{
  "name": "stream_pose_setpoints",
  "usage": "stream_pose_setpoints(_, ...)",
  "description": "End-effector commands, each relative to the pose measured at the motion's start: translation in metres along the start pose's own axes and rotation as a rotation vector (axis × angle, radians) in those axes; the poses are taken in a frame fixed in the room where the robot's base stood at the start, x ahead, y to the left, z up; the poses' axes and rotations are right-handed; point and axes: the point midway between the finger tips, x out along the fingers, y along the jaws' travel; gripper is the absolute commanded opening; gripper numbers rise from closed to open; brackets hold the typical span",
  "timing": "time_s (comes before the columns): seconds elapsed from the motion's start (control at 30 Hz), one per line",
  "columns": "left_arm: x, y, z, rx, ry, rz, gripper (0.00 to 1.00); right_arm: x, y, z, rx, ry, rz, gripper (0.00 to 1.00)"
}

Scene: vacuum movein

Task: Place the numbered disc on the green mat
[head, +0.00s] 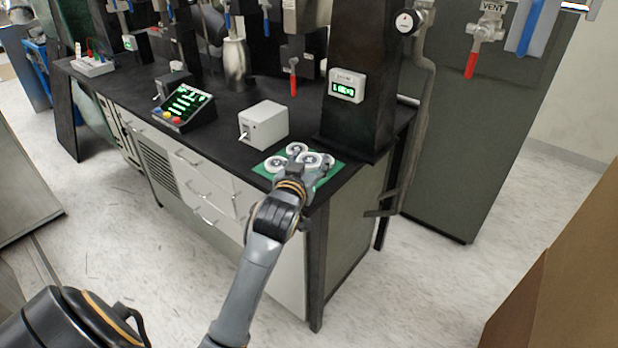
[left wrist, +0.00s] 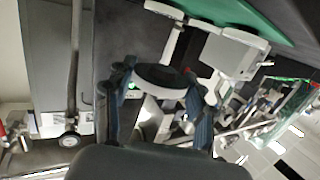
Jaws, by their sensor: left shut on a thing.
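The green mat (head: 338,166) lies at the near right corner of the black bench and shows at the top of the left wrist view (left wrist: 270,20). Several white discs with dark centres are on or over it, such as one disc (head: 275,163) at its left and another disc (head: 297,149) at its back. My left gripper (head: 312,166) is over the mat's near right part. In the left wrist view it (left wrist: 160,95) is shut on a disc with a dark face and pale rim (left wrist: 160,81). The numbers are too small to read. Whether the held disc touches the mat is hidden.
A grey box (head: 263,125) with a small lever stands just behind the mat. A control panel (head: 184,107) is farther left. A black column (head: 358,110) with a green display (head: 346,86) rises behind the mat. The bench's front edge runs close to the mat.

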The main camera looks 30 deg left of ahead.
Motion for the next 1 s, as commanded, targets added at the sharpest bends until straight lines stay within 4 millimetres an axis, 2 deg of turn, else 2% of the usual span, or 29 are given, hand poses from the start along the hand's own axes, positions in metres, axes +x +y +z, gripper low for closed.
stream_pose_setpoints(0.1, 0.018, -0.004, 0.018, 0.002, 0.000, -0.001, 0.19, 0.004, 0.001, -0.002, 0.001, 0.004, 0.001, 0.38)
stream_pose_setpoints(0.2, 0.027, -0.005, 0.024, 0.001, 0.002, 0.000, 0.19, 0.004, 0.001, -0.003, 0.001, 0.005, 0.001, 0.38)
stream_pose_setpoints(0.37, 0.037, -0.007, 0.034, 0.002, 0.002, -0.001, 0.19, 0.006, 0.001, -0.003, 0.002, 0.005, 0.001, 0.38)
stream_pose_setpoints(0.53, 0.040, -0.006, 0.058, 0.001, 0.001, 0.000, 0.19, 0.007, 0.001, -0.003, 0.002, 0.006, 0.001, 0.38)
stream_pose_setpoints(0.97, 0.041, -0.006, 0.066, 0.001, 0.003, 0.000, 0.19, 0.008, -0.003, -0.004, 0.004, 0.007, -0.004, 0.38)
stream_pose_setpoints(1.0, 0.041, -0.006, 0.066, 0.001, 0.002, 0.000, 0.59, 0.008, -0.004, -0.004, 0.004, 0.007, -0.004, 0.38)
